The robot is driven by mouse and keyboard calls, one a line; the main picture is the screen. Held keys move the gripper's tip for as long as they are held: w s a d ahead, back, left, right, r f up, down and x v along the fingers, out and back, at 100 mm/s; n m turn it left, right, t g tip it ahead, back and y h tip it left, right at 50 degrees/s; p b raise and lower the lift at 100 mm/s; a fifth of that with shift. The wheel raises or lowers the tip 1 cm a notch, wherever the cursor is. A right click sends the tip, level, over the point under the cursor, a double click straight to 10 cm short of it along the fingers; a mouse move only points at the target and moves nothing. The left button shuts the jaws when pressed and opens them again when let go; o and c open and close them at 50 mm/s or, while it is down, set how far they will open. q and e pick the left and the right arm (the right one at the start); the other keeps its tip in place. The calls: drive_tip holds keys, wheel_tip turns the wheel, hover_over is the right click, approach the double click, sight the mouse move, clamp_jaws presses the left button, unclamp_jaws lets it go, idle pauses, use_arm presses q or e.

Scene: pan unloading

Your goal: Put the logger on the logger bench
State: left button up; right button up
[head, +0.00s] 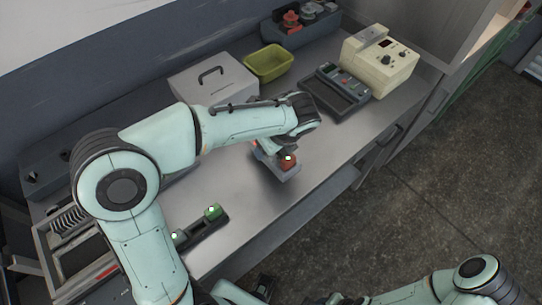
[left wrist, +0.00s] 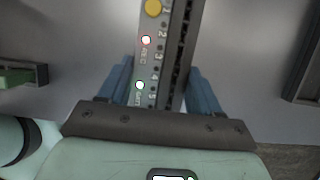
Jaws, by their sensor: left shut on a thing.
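My left gripper (head: 290,132) is low over the middle of the metal bench top (head: 245,185). In the left wrist view it (left wrist: 163,80) is shut on a grey panel with numbers, a yellow button, a red light and a green light, likely the logger (left wrist: 150,60). Its blue fingers stand on both sides of it. Below the gripper in the head view is a grey piece with a red-orange block (head: 288,163) and a green light. The arm hides much of it, and I cannot tell whether the logger touches it.
A dark strip with green lit end blocks (head: 213,211) lies at the front left. A grey handled box (head: 213,82), green bin (head: 268,63), dark button device (head: 335,90) and cream instrument (head: 378,62) stand behind. Bare bench lies right of the gripper.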

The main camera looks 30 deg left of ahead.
use_arm(q)
drive_tip(key=shift+f+b, duration=0.35)
drive_tip(key=shift+f, duration=1.95)
drive_tip(key=shift+f, duration=0.1)
drive_tip(key=o, duration=1.1)
drive_tip(key=shift+r, duration=0.25)
drive_tip(key=p+v, duration=0.1)
drive_tip(key=v, duration=1)
drive_tip(key=shift+d+r+p, duration=0.1)
drive_tip(key=shift+d+p, duration=0.05)
drive_tip(key=shift+p, duration=0.25)
drive_tip(key=shift+d+r, duration=0.1)
drive_tip(key=shift+r, duration=0.1)
